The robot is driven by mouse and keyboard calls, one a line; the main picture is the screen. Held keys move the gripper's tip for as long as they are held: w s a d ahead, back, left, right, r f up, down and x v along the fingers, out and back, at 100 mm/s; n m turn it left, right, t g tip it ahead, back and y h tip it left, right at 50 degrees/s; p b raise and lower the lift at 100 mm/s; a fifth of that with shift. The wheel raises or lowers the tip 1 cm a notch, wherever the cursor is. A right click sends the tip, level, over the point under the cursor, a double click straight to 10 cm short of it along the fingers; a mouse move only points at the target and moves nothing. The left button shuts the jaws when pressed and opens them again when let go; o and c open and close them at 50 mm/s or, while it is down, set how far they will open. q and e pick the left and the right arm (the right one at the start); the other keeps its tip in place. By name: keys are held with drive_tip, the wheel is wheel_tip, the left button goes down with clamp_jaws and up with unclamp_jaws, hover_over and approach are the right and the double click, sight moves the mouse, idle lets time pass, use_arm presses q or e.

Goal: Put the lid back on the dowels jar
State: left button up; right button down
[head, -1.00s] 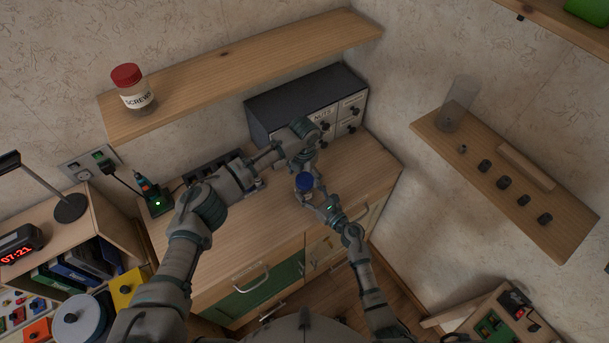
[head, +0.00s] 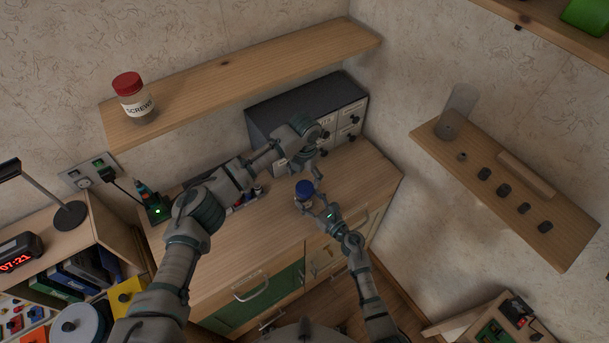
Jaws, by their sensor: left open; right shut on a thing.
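The dowels jar (head: 303,201) is a small jar with a pale body, seen from above over the front part of the worktop. The blue lid (head: 304,187) sits on top of it; I cannot tell how firmly it is seated. The jar's label is too small to read. My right gripper (head: 313,204) is shut on the jar from the front right and hides part of its side. My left gripper (head: 314,169) is open and empty, just behind and above the lid, apart from it.
A dark drawer cabinet (head: 291,102) stands at the back of the worktop (head: 245,232). A screws jar with a red lid (head: 133,96) stands on the upper shelf (head: 230,70). A clear cylinder (head: 458,110) and several dark knobs are on the right shelf (head: 560,232). The worktop's front left is clear.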

use_arm(q)
drive_tip(key=n, duration=0.7)
drive_tip(key=shift+r, duration=0.25)
drive_tip(key=n, duration=0.2)
drive_tip(key=shift+n, duration=0.4)
drive_tip(key=n, duration=0.5)
drive_tip(key=shift+r, duration=0.2)
drive_tip(key=n, duration=0.5)
drive_tip(key=shift+r+n, duration=0.2)
drive_tip(key=shift+n, duration=0.2)
drive_tip(key=n, duration=0.2)
drive_tip(key=shift+d+n, duration=0.1)
drive_tip(key=shift+n, duration=0.2)
drive_tip(key=n, duration=0.5)
drive_tip(key=shift+r, duration=0.2)
drive_tip(key=n, duration=0.3)
drive_tip(key=shift+r, duration=0.1)
drive_tip(key=n, duration=0.5)
drive_tip(key=shift+r, duration=0.15)
drive_tip(key=n, duration=0.5)
drive_tip(key=shift+r, duration=0.15)
drive_tip(key=n, duration=0.5)
drive_tip(key=shift+r+n, duration=0.15)
drive_tip(key=shift+n, duration=0.15)
drive_tip(key=n, duration=0.6)
drive_tip(key=shift+r+n, duration=0.2)
drive_tip(key=shift+n, duration=0.1)
